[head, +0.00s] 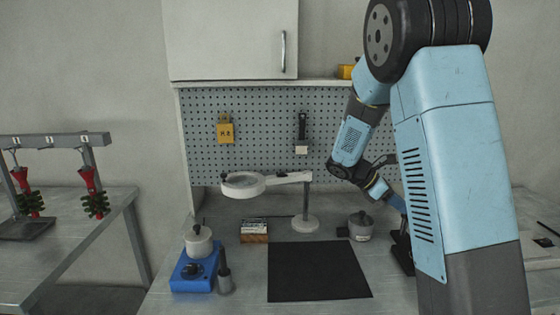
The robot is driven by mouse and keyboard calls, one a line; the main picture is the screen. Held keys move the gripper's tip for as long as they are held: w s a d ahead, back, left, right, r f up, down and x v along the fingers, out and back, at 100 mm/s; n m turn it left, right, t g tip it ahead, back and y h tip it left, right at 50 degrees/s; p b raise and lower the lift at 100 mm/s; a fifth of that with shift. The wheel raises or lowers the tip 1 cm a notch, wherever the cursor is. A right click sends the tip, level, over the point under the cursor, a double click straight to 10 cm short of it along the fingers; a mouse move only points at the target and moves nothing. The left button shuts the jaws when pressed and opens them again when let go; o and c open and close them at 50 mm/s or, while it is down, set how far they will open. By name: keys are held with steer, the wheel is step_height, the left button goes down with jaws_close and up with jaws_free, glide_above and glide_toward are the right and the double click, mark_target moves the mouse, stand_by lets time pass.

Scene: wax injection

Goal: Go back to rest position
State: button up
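My blue and black arm (455,160) fills the right side of the head view. Its thinner outer part bends down over the right side of the workbench, and my wrist (376,187) points down and to the right. My gripper's fingers are not clearly seen; the near arm link covers that area. I cannot tell whether they are open or shut, or whether they hold anything. A dark shape (402,256) stands below the wrist, partly hidden by the arm; I cannot tell what it is.
The workbench carries a black mat (318,271), a magnifier lamp (243,184), a blue heater with pot (194,275), a small box (254,231) and a lidded grey pot (361,228). A pegboard (265,150) and cabinet (230,40) stand behind. A side table (65,230) is left.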

steer(key=s+a+r+m+t+y, duration=0.2)
steer(key=s+a+r+m+y, duration=0.1)
steer(key=s, duration=0.6)
steer(key=s+a+r+m+t+y, duration=0.3)
steer(key=s+r+m, duration=0.3)
steer(key=s+m, duration=0.2)
steer(key=s+a+r+m+t+y, duration=0.2)
steer(key=s+a+r+m+y, duration=0.2)
steer(key=s, duration=0.6)
steer(key=shift+a+r+m+t+y, duration=0.2)
steer(key=shift+a+m+t+y, duration=0.15)
steer(key=shift+m, duration=0.55)
steer(key=shift+o, duration=0.3)
steer(key=shift+s, duration=0.1)
